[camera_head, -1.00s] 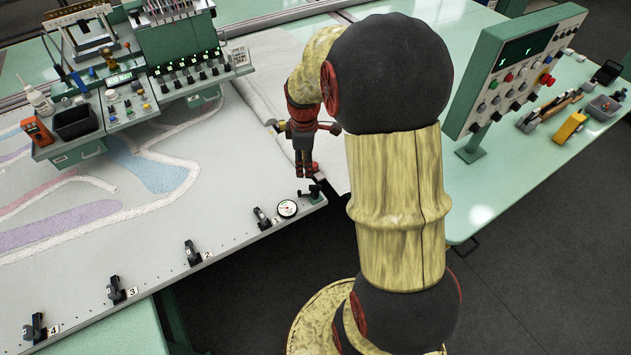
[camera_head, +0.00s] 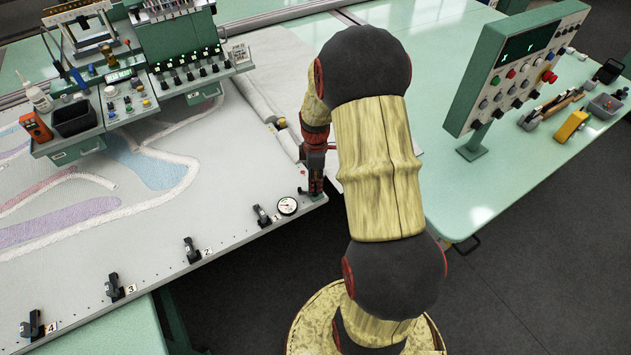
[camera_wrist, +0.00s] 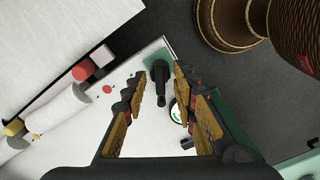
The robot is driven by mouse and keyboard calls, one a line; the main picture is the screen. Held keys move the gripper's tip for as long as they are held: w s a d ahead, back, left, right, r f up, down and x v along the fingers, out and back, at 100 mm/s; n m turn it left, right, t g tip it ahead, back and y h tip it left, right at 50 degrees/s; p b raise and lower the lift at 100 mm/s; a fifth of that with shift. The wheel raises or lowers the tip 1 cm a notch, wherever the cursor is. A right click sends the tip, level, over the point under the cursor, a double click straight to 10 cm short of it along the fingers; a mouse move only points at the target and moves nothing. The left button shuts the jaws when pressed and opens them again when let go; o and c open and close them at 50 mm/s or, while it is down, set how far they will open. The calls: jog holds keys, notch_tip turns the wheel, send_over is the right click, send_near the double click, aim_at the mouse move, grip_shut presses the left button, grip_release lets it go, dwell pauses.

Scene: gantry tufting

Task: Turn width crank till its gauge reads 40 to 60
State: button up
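The width crank is a small dark crank with an upright black handle (camera_wrist: 160,88) on a green base, at the table's front right corner. In the wrist view the handle lies between my two fingers, with a gap on either side; I cannot tell how far down the fingers reach around it. My gripper (camera_wrist: 159,76) is open and points down over the crank. In the head view my gripper (camera_head: 315,187) mostly hides the crank. The round white gauge (camera_head: 287,206) sits just left of it; its reading is too small to tell. In the wrist view a finger partly covers the gauge (camera_wrist: 176,113).
Several numbered black clamps (camera_head: 262,215) line the table's front edge. A rolled cloth (camera_head: 285,140) lies behind my gripper. A green control panel (camera_head: 515,70) stands on the right table. The table's right edge is close beside the crank.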

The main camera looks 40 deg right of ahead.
jog(key=c, duration=0.4)
grip_shut()
